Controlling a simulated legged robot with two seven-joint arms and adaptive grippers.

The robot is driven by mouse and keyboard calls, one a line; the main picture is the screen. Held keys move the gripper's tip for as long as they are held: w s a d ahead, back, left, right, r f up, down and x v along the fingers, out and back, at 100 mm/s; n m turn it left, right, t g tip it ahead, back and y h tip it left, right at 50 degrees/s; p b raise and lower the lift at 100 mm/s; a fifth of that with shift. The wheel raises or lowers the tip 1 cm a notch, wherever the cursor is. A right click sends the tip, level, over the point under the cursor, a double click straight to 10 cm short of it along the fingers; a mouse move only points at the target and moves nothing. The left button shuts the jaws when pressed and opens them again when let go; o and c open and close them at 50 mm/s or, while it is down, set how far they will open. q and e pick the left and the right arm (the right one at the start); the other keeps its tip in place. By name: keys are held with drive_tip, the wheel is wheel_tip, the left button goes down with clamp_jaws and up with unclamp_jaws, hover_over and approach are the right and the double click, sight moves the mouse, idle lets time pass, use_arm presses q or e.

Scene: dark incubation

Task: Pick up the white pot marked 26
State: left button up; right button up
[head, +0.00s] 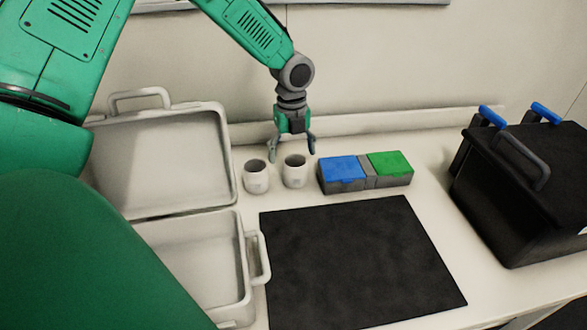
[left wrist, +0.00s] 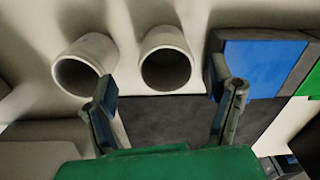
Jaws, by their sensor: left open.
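Two white pots stand side by side on the bench in the head view, a left pot (head: 256,177) and a right pot (head: 294,171). I cannot read a number on either. Both look empty, with dark insides. In the left wrist view the left pot (left wrist: 88,64) and the right pot (left wrist: 166,60) lie beyond my fingers. My left gripper (head: 291,152) is open and empty, pointing down, above and just behind the right pot. Its spread fingers also show in the left wrist view (left wrist: 166,112). My right gripper is not in view.
A two-part box with a blue lid (head: 343,168) and a green lid (head: 391,163) stands right of the pots. A black mat (head: 355,262) lies in front. An open pale case (head: 235,290) is at left, a black lidded bin (head: 530,190) at right. A wall is behind.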

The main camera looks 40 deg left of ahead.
sight(298, 169)
use_arm(q)
drive_tip(key=f, duration=0.2)
drive_tip(key=d+f, duration=0.1)
drive_tip(key=f, duration=0.1)
drive_tip(key=shift+w, duration=0.1)
drive_tip(key=shift+d+f, duration=0.25)
drive_tip(key=shift+d, duration=0.15)
drive_tip(key=shift+a, duration=0.2)
drive_tip(key=shift+a+f, duration=0.25)
drive_tip(key=shift+a, duration=0.2)
drive_tip(key=c, duration=1.3)
